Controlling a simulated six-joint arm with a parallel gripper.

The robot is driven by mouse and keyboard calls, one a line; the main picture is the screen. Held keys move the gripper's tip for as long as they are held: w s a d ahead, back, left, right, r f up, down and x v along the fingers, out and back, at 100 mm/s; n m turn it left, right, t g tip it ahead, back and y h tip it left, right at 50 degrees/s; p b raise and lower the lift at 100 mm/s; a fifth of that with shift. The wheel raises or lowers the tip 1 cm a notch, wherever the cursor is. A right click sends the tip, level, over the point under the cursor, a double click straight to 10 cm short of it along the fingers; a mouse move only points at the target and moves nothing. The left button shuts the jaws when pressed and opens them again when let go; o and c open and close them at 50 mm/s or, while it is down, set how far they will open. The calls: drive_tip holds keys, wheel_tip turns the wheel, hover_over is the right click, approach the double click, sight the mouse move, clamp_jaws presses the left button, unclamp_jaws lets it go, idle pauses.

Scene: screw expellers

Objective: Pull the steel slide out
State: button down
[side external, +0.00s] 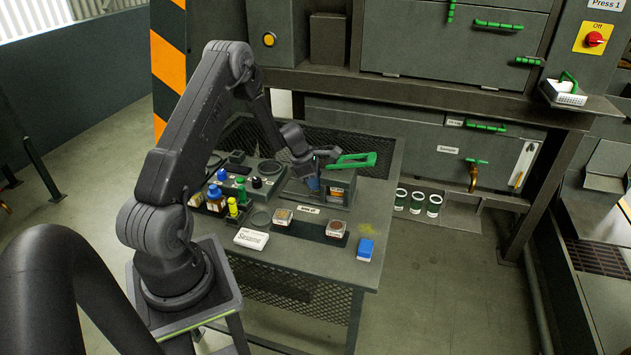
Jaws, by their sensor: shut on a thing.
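The slide itself is mostly hidden by the jaws and too small to make out clearly. A blue patch (312,184) shows just below the jaws; I cannot tell what it belongs to. The green lever sticks out to the right above the device.
Cabinets with green handles (486,127) stand behind.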

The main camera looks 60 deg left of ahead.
drive_tip(key=s+a, duration=0.6)
drive_tip(key=shift+s+a, duration=0.2)
drive_tip(key=shift+a, duration=0.05)
drive_tip(key=c, duration=0.9)
unclamp_jaws()
drive_tip(key=shift+c, duration=0.2)
drive_tip(key=shift+d, duration=0.1)
drive_tip(key=v, duration=1.4)
